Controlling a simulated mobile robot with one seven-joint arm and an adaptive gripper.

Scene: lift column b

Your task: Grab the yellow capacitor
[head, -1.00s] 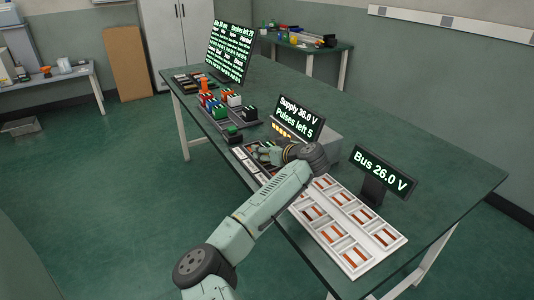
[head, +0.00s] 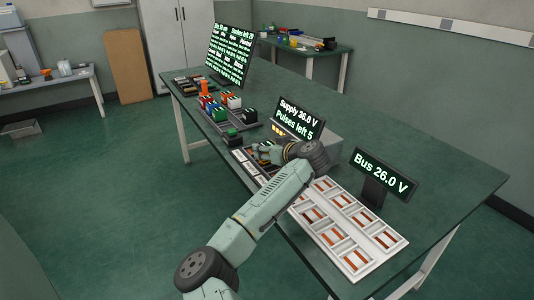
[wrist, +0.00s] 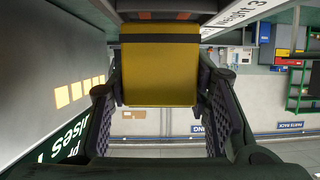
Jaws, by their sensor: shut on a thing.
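The yellow capacitor (wrist: 160,70) is a yellow block with a dark band, seen between the two fingers in the wrist view. My gripper (wrist: 160,88) is shut on it, with a dark finger at each side. In the head view my gripper (head: 262,153) is over the labelled tray (head: 240,157), in front of the supply box. My wrist and the gripper hide much of the capacitor there. I cannot tell whether it is clear of the tray.
The supply box (head: 327,148) with its display (head: 298,118) stands close behind my gripper. A white slotted tray (head: 350,228) and the bus display (head: 383,172) are to the right. Racks of coloured parts (head: 225,108) stand to the left. The table's back right is clear.

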